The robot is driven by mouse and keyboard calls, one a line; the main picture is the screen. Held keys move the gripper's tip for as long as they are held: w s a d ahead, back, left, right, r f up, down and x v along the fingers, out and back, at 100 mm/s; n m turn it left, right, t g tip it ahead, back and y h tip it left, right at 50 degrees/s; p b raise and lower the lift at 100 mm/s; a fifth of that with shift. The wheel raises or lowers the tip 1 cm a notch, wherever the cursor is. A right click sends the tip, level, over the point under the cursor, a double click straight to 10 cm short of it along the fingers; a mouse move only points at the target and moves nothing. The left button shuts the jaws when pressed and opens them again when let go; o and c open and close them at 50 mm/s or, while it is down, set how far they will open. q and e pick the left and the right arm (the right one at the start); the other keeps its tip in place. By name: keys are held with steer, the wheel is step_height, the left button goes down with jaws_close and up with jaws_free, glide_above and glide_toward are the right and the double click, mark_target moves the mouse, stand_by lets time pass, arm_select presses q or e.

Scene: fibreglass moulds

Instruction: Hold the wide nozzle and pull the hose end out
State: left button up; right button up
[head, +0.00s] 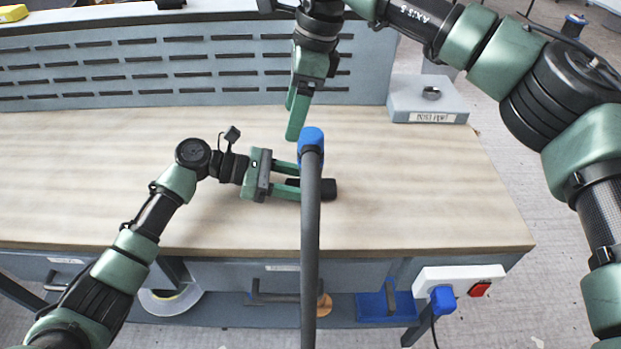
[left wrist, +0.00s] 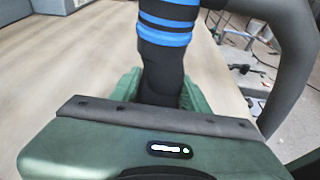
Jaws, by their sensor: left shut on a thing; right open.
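My left gripper (head: 295,179) is shut on the black wide nozzle (head: 326,189) above the tabletop. In the left wrist view the nozzle (left wrist: 160,76) sits between the green fingers, with blue bands (left wrist: 167,24) above it. The grey hose (head: 311,240) rises from the bottom of the head view and ends in a blue cuff (head: 311,138) over the nozzle. The hose partly hides the nozzle and the left fingertips. I cannot tell how the cuff and nozzle join. My right gripper (head: 295,118) is open and empty, pointing down just behind and left of the cuff.
The wooden workbench (head: 100,170) is mostly clear to the left and right. A slotted grey panel (head: 180,68) stands along its back. A grey box (head: 405,104) with a label sits at the back right. A power strip (head: 458,277) hangs at the front right edge.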

mark_target(311, 133)
steer(key=d+h, duration=0.1)
steer(key=s+d+r+h, duration=0.1)
steer(key=d, duration=0.1)
steer(key=shift+s+r+m+h, duration=0.2)
steer(key=shift+r+m+h, duration=0.1)
steer(key=shift+h, duration=0.1)
steer(key=shift+f, duration=0.15)
steer(key=shift+f, duration=4.4)
jaws_close()
steer(key=shift+r, duration=3.05)
arm_select(q)
steer(key=o, duration=1.1)
steer(key=shift+c, duration=0.2)
